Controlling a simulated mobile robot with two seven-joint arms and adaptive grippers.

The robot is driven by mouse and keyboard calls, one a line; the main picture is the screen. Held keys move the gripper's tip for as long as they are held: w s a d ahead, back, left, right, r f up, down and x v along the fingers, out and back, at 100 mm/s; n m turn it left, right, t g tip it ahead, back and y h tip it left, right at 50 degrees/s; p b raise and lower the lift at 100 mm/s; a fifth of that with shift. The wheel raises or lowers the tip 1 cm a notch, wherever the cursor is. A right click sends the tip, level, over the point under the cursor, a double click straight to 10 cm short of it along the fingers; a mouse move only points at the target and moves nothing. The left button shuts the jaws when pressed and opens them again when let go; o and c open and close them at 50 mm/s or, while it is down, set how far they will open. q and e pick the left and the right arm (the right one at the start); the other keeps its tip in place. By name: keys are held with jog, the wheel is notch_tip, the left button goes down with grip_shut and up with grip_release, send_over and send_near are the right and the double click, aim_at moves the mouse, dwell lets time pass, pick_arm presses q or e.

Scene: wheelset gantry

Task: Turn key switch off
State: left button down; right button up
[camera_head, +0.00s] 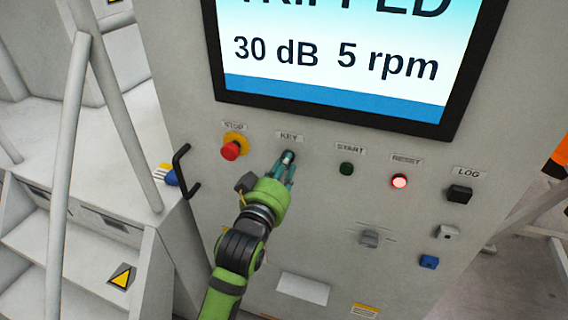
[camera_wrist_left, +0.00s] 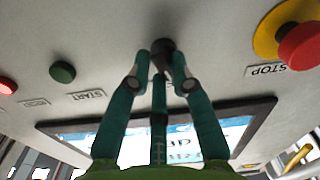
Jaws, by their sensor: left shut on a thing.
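The key switch (camera_head: 288,156) sits on the grey panel under the KEY label, between the red stop button and the dark green start button. My left gripper (camera_head: 288,168) reaches up to it from below and is shut on it. In the left wrist view the teal fingers (camera_wrist_left: 160,75) close around the dark round key switch (camera_wrist_left: 162,48). The fingers hide part of it, and I cannot tell its turned position. My right gripper is in neither view.
The red stop button (camera_head: 231,150) with a yellow collar is close on the left. The start button (camera_head: 346,168), lit reset button (camera_head: 399,181) and black log knob (camera_head: 459,193) are to the right. A screen (camera_head: 340,58) is above. A black handle (camera_head: 184,172) juts out at left.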

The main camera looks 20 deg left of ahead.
pick_arm(q)
jog(key=shift+r+n+p, duration=0.1)
jog(key=shift+n+p, duration=0.45)
jog(key=shift+n, duration=0.75)
jog(key=c, duration=1.1)
grip_release()
jog(key=s, duration=1.2)
jog(key=shift+a, duration=0.25)
